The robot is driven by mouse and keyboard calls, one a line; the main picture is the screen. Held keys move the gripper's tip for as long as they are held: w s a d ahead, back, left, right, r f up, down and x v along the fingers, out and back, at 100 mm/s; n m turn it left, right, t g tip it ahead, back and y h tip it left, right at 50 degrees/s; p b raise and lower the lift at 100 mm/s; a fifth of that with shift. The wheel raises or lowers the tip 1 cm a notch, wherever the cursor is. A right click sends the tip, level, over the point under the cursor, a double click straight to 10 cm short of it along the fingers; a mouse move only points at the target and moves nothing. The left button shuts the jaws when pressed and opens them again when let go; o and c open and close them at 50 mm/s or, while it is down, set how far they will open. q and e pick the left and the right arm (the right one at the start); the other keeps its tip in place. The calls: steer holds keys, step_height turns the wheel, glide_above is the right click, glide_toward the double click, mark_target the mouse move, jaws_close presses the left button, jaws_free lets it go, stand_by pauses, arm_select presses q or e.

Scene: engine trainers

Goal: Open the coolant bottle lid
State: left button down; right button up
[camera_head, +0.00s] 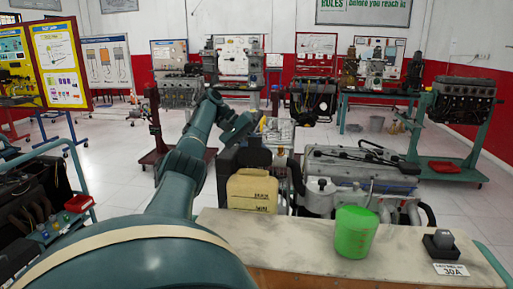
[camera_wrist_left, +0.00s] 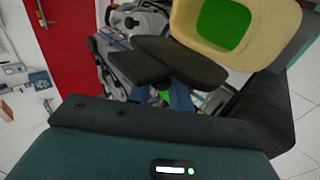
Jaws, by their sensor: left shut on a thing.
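A cream coolant bottle (camera_head: 252,192) with level marks on its front stands behind the workbench, left of the grey engine. In the left wrist view a cream rim (camera_wrist_left: 281,22) surrounds a bright green inside, at the upper right. My left arm reaches forward, and its gripper (camera_head: 255,122) is above and behind the bottle. A small yellowish piece shows at its tip. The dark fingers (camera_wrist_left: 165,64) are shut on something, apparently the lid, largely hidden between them. My right gripper is in neither view.
The grey engine (camera_head: 360,170) is right of the bottle. A blue-green cart (camera_head: 60,215) is at the left. Engine stands and red-white walls are behind, with open floor between.

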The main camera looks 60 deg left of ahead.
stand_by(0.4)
arm_select(q)
steer(key=c, duration=1.3)
jaws_free()
steer(key=shift+r, duration=0.1)
steer(key=shift+w+r, duration=0.1)
steer(key=shift+r, duration=4.75)
steer(key=shift+c, duration=0.4)
